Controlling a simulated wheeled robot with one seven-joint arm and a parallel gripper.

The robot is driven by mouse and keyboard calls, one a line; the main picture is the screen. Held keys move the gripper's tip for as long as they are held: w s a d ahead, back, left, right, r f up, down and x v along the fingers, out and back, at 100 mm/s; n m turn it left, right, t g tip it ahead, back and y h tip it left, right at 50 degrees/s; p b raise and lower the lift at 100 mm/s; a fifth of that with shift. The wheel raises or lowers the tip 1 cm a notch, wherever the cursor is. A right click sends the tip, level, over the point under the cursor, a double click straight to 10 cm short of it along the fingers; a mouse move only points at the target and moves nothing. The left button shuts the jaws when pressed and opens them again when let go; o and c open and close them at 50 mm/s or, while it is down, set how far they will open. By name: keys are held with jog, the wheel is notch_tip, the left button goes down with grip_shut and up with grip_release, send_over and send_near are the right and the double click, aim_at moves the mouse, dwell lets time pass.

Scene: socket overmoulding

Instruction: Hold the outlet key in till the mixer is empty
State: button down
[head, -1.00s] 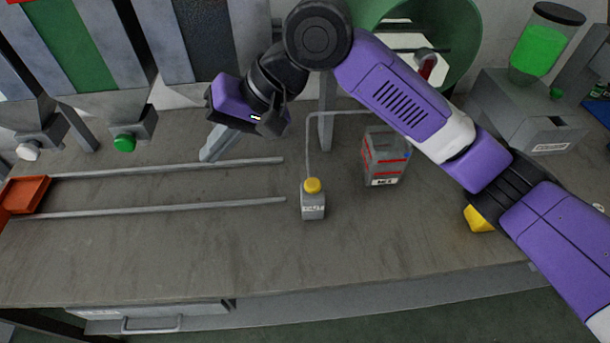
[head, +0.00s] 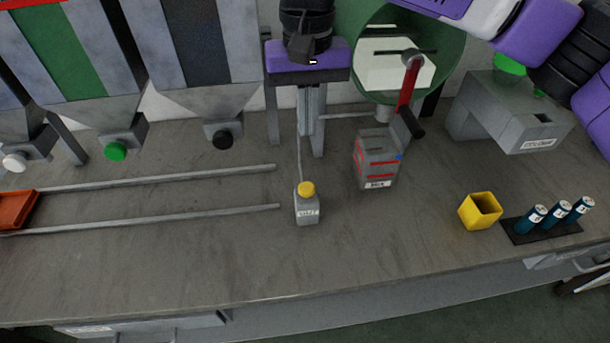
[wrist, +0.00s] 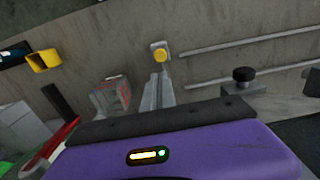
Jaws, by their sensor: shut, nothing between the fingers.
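A small grey box with a yellow round key (head: 307,189) stands on the bench in the head view; its label is too small to read surely. The key also shows in the wrist view (wrist: 160,55). My gripper (head: 306,132) is shut and empty, its grey fingers pointing down above and behind the key, apart from it. In the wrist view the fingers (wrist: 159,80) point towards the key. The green mixer drum (head: 455,60) is at the back, with a pale inside; how much it holds is unclear. A grey box with red stripes (head: 377,160) stands below its mouth.
A red lever (head: 409,85) with a dark grip is at the drum. Two rails (head: 150,182) run left to an orange tray (head: 15,210). Hoppers with white, green and black knobs (head: 222,140) line the back. A yellow cup (head: 480,211) and blue cylinders (head: 556,214) stand right. The front bench is clear.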

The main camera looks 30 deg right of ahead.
aim_at(307, 187)
notch_tip(307, 187, down, 14)
jog(key=shift+f, duration=0.1)
dwell(0.6)
jog(key=shift+s+f, duration=0.15)
jog(key=shift+f, duration=1.25)
dwell(3.4)
jog(key=shift+r+p, duration=0.6)
jog(key=shift+p, duration=0.1)
notch_tip(307, 187, up, 14)
jog(key=p, duration=0.3)
jog(key=shift+w, duration=0.2)
